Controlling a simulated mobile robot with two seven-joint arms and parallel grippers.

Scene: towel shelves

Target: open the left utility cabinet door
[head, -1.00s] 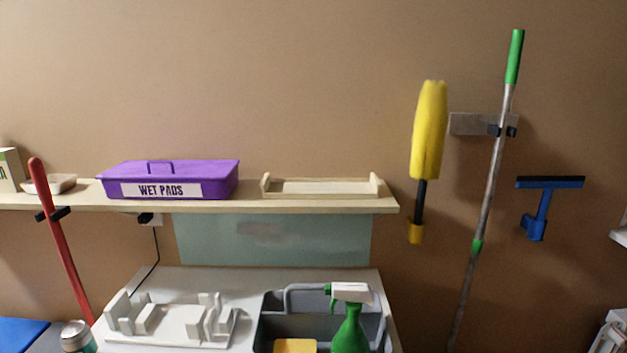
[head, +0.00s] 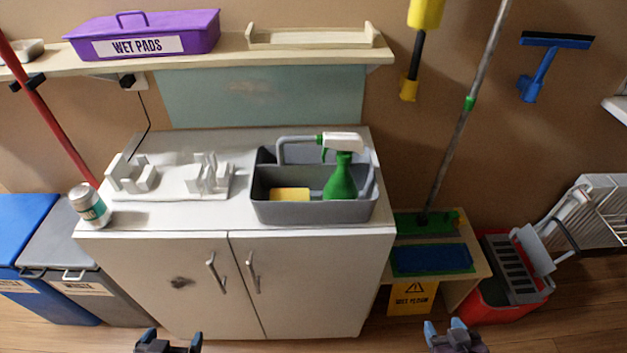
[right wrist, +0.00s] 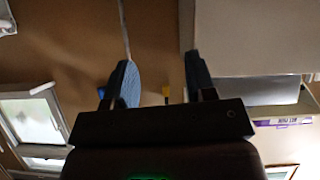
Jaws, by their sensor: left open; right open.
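The white utility cabinet stands in the middle of the head view with both doors shut. Its left door (head: 165,285) has a dark smudge and a vertical metal handle (head: 216,272) near the centre seam. The right door (head: 300,285) has a matching handle (head: 253,271). My left gripper (head: 168,336) is open and empty at the bottom edge, in front of the left door and apart from its handle. My right gripper (head: 445,330) is open and empty at the bottom right, right of the cabinet. Its spread fingers (right wrist: 158,82) also show in the right wrist view.
On the cabinet top are a grey caddy (head: 315,211) with a spray bottle (head: 341,178), a white holder (head: 170,185) and a can (head: 90,206). Bins (head: 85,285) stand left. A low stand (head: 465,245) and red bucket (head: 505,300) stand right. A shelf (head: 210,55) hangs above.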

